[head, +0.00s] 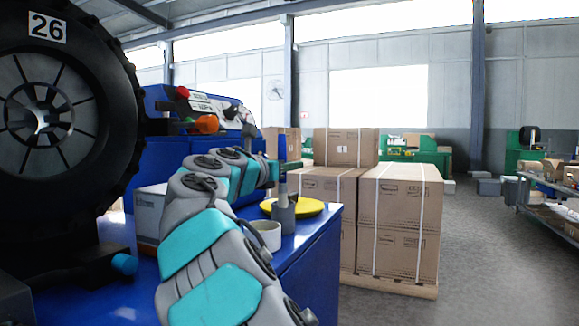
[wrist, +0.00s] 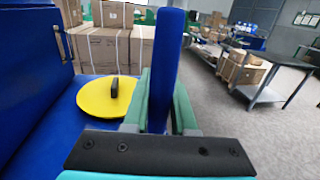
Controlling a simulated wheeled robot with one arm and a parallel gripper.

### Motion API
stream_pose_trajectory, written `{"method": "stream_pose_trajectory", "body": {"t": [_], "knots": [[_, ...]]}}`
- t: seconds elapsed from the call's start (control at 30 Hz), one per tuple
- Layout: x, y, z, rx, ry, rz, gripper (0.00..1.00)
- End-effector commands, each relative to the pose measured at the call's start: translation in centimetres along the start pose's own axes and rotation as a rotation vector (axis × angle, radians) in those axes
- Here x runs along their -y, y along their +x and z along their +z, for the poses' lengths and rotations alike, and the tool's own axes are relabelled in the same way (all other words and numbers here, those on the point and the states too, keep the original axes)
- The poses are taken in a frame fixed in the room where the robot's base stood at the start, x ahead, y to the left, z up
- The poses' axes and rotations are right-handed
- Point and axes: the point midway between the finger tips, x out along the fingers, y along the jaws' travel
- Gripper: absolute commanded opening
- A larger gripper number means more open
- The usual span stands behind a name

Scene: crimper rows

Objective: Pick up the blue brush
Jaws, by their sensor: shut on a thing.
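The blue brush (wrist: 166,62) stands upright in the wrist view, a plain blue bar between my gripper's green fingers. My gripper (wrist: 163,98) is shut on it. In the head view the blue brush (head: 283,160) is a thin dark blue upright piece at the end of my arm, over the blue bench. My arm hides part of this area. A grey upright piece (head: 283,212) shows just below it; I cannot tell whether the brush touches it. The brush's lower end is not clear in either view.
A yellow disc (head: 305,208) with a black handle lies on the blue bench (head: 315,262). A white round cup or ring (head: 264,236) is beside my arm. A large tyre (head: 50,120) stands at left. Strapped cartons (head: 400,220) sit on a pallet beyond the bench. Open floor lies at right.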

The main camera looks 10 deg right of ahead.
Motion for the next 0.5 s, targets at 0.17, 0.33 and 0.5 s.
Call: {"method": "stream_pose_trajectory", "body": {"t": [0.17,0.33,0.5], "knots": [[1.4,-1.9,0.0,-0.001,-0.001,-0.003,0.0],[3.1,-4.6,0.0,-0.001,0.001,-0.002,0.0],[4.8,-7.2,-0.1,0.0,0.0,0.0,0.0]]}}
